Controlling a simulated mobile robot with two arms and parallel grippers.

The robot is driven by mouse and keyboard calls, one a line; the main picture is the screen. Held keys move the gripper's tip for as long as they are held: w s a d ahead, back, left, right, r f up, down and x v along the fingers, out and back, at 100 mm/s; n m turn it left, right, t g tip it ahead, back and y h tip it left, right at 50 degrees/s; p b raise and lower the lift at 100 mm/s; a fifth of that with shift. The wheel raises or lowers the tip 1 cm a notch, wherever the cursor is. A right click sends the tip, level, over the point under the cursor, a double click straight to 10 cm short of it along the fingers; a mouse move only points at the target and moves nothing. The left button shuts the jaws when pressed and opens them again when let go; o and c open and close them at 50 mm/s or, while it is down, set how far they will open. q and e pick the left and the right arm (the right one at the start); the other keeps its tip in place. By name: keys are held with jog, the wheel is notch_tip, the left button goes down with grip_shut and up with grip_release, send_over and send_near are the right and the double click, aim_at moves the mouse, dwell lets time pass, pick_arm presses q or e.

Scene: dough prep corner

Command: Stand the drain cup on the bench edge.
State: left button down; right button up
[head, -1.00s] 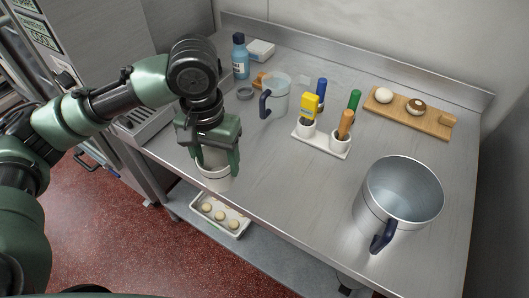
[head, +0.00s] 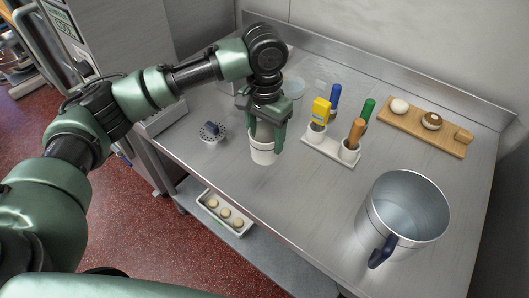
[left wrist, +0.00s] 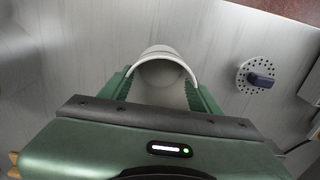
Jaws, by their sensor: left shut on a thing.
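The drain cup, a white cup (head: 262,154), is held upright in my left gripper (head: 266,138) over the front left part of the steel bench (head: 235,172). My left gripper is shut on it, with a green finger on either side. In the left wrist view the cup's rim (left wrist: 163,52) shows between the fingers, and the inside is in shadow. I cannot tell whether the cup's base touches the bench. The bench's front edge is close in front of the cup. My right gripper is not in view.
A perforated disc with a dark knob (head: 212,133) lies left of the cup. A white holder (head: 331,152) with several coloured-handled tools stands to the right. A large steel jug (head: 404,215) and a wooden board (head: 446,141) are farther right. A tray (head: 225,212) sits below.

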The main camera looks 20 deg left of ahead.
pick_arm(q)
notch_tip(320, 180, down, 3)
jog(key=shift+r, duration=0.15)
jog(key=shift+f+p, duration=0.45)
jog(key=shift+f, duration=1.95)
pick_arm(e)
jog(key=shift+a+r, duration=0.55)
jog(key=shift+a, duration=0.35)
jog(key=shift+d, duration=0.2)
pick_arm(q)
jog(key=shift+c, duration=1.8)
grip_release()
jog(key=shift+f, duration=0.1)
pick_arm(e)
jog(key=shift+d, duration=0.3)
